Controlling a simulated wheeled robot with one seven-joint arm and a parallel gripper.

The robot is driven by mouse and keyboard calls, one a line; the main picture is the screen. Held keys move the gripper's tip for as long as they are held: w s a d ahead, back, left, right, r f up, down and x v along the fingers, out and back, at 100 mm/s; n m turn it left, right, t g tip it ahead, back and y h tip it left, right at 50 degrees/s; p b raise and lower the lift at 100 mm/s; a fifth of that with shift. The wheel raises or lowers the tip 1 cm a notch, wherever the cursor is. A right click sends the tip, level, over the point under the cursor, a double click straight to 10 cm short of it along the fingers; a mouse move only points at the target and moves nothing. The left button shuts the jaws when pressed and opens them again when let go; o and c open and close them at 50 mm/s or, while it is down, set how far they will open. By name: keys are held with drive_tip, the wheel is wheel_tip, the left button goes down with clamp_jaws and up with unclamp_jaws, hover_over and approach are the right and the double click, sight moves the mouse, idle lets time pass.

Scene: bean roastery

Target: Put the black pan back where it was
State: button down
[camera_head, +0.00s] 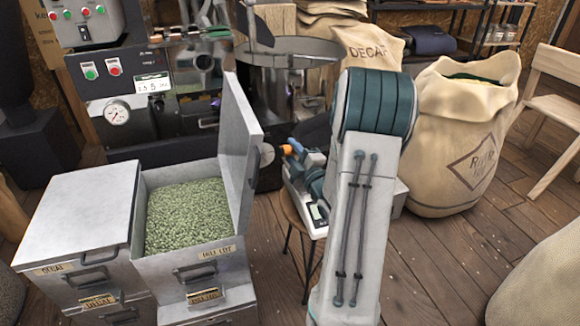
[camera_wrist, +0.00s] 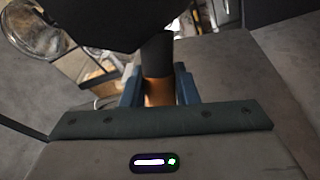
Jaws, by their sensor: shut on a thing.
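In the wrist view my gripper (camera_wrist: 158,82) has its two blue fingers closed on the orange-brown handle of the black pan (camera_wrist: 110,25). The handle's dark neck runs up from the fingers to the large black shape at the top of the picture, which is cut off by the edge. In the head view my gripper (camera_head: 296,148) is partly behind my arm, above the white scale, with an orange tip showing at its left. The pan's body cannot be made out there. Whether the pan touches anything is hidden.
A white scale (camera_head: 318,222) sits on a wooden stool (camera_head: 291,212). Left stand metal bins: a closed decaf bin (camera_head: 80,215) and an open bin (camera_head: 142,222) of green beans, its lid (camera_head: 240,130) upright. A roaster (camera_head: 190,120) stands behind. A burlap sack (camera_head: 455,150) stands right.

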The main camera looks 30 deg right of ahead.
drive_tip(key=shift+w+a+f+b, duration=0.15)
drive_tip(key=shift+f+b, duration=0.55)
drive_tip(key=shift+f, duration=1.3)
drive_tip(key=shift+f, duration=0.2)
drive_tip(key=c, duration=1.1)
unclamp_jaws()
drive_tip(key=shift+r, duration=0.1)
